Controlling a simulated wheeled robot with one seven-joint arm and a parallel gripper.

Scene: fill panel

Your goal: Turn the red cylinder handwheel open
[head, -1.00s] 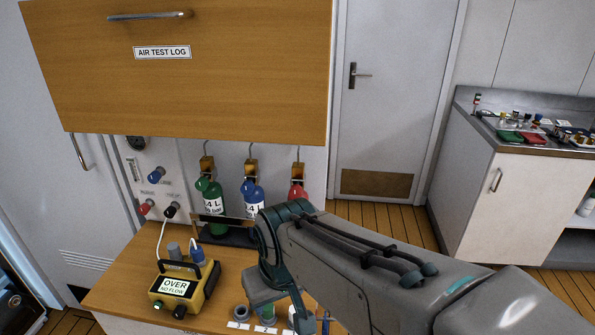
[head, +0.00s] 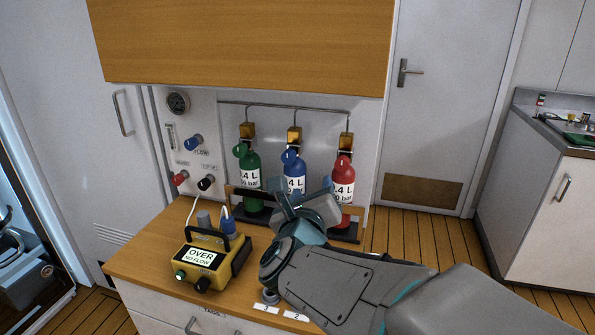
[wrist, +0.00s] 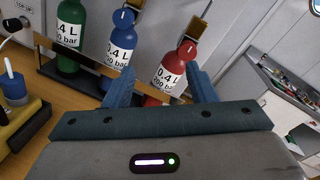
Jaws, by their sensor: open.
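The red cylinder (head: 342,178) stands upright at the right end of the rack, its red handwheel (head: 342,161) near its top below a brass block. In the wrist view the red cylinder (wrist: 167,77) shows between my fingers, with its handwheel (wrist: 187,50) facing me. My gripper (head: 303,203) is in front of the rack, nearer the blue cylinder in the head view. In the wrist view my gripper (wrist: 160,88) is open and empty, apart from the handwheel. My arm hides the lower front of the rack.
A green cylinder (head: 248,172) and a blue cylinder (head: 294,178) stand left of the red one, with their own handwheels. A yellow meter (head: 208,262) sits on the wooden counter (head: 140,262). A wooden cabinet flap (head: 240,45) overhangs the panel. Floor is clear to the right.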

